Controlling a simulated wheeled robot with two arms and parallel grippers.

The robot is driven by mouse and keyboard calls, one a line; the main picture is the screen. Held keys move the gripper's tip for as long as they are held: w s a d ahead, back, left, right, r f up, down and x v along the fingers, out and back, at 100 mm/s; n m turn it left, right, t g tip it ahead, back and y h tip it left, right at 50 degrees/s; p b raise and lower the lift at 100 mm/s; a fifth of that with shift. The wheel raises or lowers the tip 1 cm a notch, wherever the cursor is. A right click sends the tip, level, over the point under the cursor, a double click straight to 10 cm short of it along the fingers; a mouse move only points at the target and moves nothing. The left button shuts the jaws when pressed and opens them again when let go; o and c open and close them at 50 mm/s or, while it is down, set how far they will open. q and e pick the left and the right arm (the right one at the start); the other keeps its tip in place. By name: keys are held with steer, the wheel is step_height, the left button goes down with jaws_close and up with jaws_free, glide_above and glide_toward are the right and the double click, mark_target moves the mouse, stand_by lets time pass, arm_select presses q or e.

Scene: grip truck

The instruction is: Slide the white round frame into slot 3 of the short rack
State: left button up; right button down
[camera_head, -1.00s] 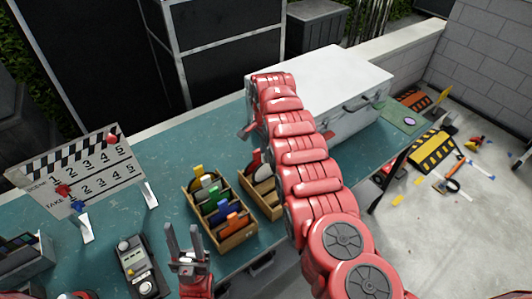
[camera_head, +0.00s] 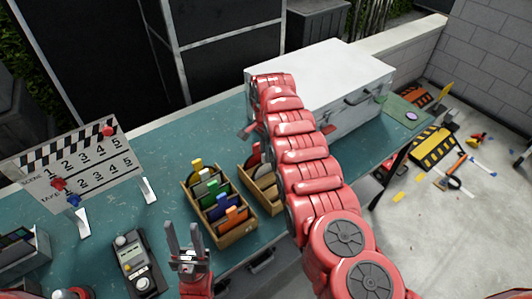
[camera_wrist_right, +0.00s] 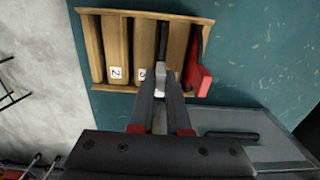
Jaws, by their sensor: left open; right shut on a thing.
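The short rack (camera_head: 257,195), a small wooden rack, stands on the teal table, partly hidden behind my right arm in the head view. In the right wrist view the rack (camera_wrist_right: 93,45) shows a label 2 and another label partly covered by my fingers. My right gripper (camera_wrist_right: 161,88) is shut on the light tab of the white round frame (camera_wrist_right: 161,80). The frame's dark edge stands in the rack, close to the partly covered label; how deep it sits I cannot tell. My left gripper (camera_head: 184,236) is open and empty in front of the longer rack.
A red-tabbed frame (camera_wrist_right: 201,78) stands in the rack just right of my right fingers. A longer wooden rack (camera_head: 236,234) with several coloured-tab frames is to the left. A clapperboard (camera_head: 85,165), a control box (camera_head: 137,265) and a white case (camera_head: 320,80) stand around.

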steer(key=c, duration=0.8)
jaws_free()
steer(key=shift+f, duration=0.1)
step_height(320, 180, up, 8)
steer(key=shift+f+b, duration=0.1)
steer(key=shift+b, duration=1.15)
step_height(320, 180, up, 10)
steer(key=p, duration=0.7)
steer(key=shift+f+p, duration=0.15)
steer(key=shift+p, duration=0.2)
